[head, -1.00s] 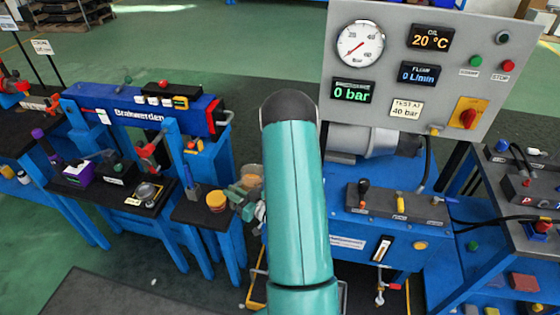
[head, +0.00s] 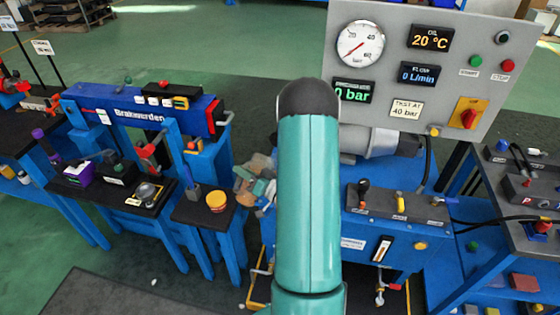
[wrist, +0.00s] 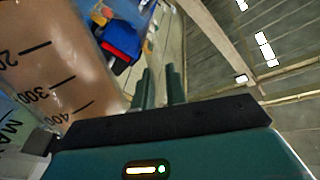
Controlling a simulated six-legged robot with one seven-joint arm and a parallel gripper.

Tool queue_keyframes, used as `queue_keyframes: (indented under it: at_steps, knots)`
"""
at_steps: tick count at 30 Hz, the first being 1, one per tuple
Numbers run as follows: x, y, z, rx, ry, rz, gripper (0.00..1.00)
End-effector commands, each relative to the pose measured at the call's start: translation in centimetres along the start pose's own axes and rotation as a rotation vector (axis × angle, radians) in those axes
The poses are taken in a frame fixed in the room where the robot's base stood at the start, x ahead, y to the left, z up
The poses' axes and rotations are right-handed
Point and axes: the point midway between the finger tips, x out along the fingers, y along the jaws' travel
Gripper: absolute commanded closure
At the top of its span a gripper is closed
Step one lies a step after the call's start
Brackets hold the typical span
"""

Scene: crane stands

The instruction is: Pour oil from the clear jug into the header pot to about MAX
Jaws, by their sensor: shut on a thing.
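The clear jug (wrist: 75,65) is large at the left of the wrist view, tilted, with brownish oil behind its 200, 300 and 400 marks. My gripper (wrist: 161,78) is shut on it, though the grip itself is not clear. In the head view the jug (head: 262,163) is small and partly hidden by my arm, above the gap between the black-topped stand and the blue bench. Dark letters "MA" (wrist: 10,138) show on a pale surface at the lower left of the wrist view; I cannot tell whose surface it is. The header pot is not clearly seen in the head view.
The grey gauge panel (head: 400,120) rises at the right, above the blue bench (head: 345,225) with levers. A blue press (head: 140,112) stands at the left. Green floor lies open behind.

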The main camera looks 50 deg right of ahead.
Motion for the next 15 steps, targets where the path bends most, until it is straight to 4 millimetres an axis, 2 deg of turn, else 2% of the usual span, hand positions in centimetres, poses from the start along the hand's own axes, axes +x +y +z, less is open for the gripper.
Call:
queue_keyframes:
  at_steps: [15]
  knots:
    - [0.1, -0.16, -0.99, 0.054, 0.013, -0.003, 1.0]
